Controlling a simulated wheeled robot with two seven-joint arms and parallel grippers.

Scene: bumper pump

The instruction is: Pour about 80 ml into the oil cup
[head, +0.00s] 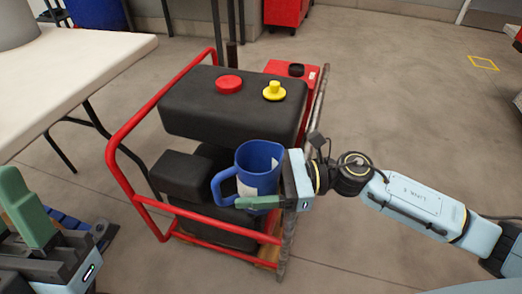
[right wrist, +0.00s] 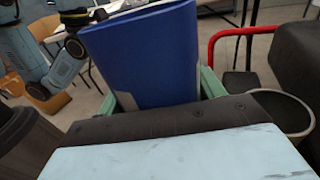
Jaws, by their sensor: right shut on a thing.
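A blue jug (head: 260,162) with a handle on its left and a pale label is held by my right gripper (head: 262,200) in front of the black engine unit. It looks close to upright, and its contents do not show. In the right wrist view the blue jug (right wrist: 145,55) stands between the green fingers. A round open rim (right wrist: 285,112), perhaps the oil cup, shows at the right of that view. I cannot pick out the oil cup in the head view. My left gripper (head: 38,222) is at the lower left, away from the jug, its jaw opening unclear.
The machine has a red tube frame (head: 118,160), a black tank (head: 195,105), a red cap (head: 229,84) and a yellow cap (head: 274,91). A white table (head: 110,48) stands at the left.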

